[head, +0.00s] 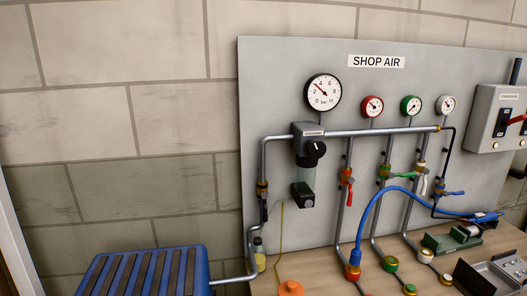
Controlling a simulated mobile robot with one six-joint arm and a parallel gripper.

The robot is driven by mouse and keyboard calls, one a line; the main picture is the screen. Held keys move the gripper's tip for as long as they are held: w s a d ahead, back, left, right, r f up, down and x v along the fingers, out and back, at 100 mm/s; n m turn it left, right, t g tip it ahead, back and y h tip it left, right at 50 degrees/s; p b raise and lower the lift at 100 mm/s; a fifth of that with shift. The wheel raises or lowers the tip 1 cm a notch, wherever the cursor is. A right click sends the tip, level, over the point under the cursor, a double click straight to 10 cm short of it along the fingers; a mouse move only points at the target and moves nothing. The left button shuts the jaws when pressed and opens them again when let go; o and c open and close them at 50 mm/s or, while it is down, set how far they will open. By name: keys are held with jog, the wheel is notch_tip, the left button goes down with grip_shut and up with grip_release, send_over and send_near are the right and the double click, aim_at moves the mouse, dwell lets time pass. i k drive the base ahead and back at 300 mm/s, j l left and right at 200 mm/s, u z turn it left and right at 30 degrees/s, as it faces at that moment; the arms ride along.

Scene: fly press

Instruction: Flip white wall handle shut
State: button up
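The white wall handle (424,185) is a small lever on the rightmost of three vertical drop pipes on the grey panel, below the white-rimmed gauge (446,105). It appears to point downward, roughly along its pipe and slightly tilted. Its valve body is too small to make out clearly. My gripper does not show in the head view, and nothing is seen touching the white handle.
A red handle (347,176) and a green handle (384,172) are on neighbouring pipes to the left. A blue handle (454,193) lies close on the right. A blue hose (376,206) arches in front of the pipes. Fittings crowd the wooden bench (325,264).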

aim_at(426, 171)
jog(key=i+l+z, duration=0.15)
jog(key=z, duration=0.25)
jog(key=i+l+z, duration=0.15)
jog(key=z, duration=0.2)
jog(key=i+l+z, duration=0.2)
jog(key=z, duration=0.2)
